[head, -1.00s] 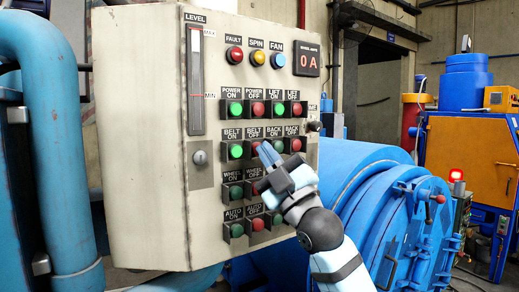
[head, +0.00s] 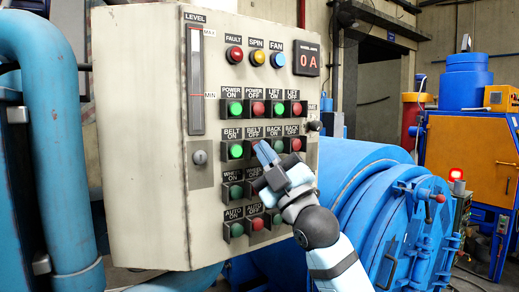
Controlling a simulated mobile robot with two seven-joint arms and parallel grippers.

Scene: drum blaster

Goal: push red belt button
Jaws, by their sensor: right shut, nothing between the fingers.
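The control panel (head: 160,215) is a beige box with rows of labelled buttons. The red belt button, under the BELT OFF label (head: 255,131), is mostly hidden behind my right gripper's fingertips. The green BELT ON button (head: 236,151) beside it is lit. My right gripper (head: 265,153) is shut and empty, its blue fingertips pointing up and left at the red belt button. I cannot tell whether the fingertips touch it. My left gripper is not in view.
A lit green BACK ON button (head: 275,146) and a red BACK OFF button (head: 296,145) sit just right of the fingertips. POWER and LIFT buttons are above; wheel and auto buttons are below. A blue drum machine (head: 350,165) stands behind on the right.

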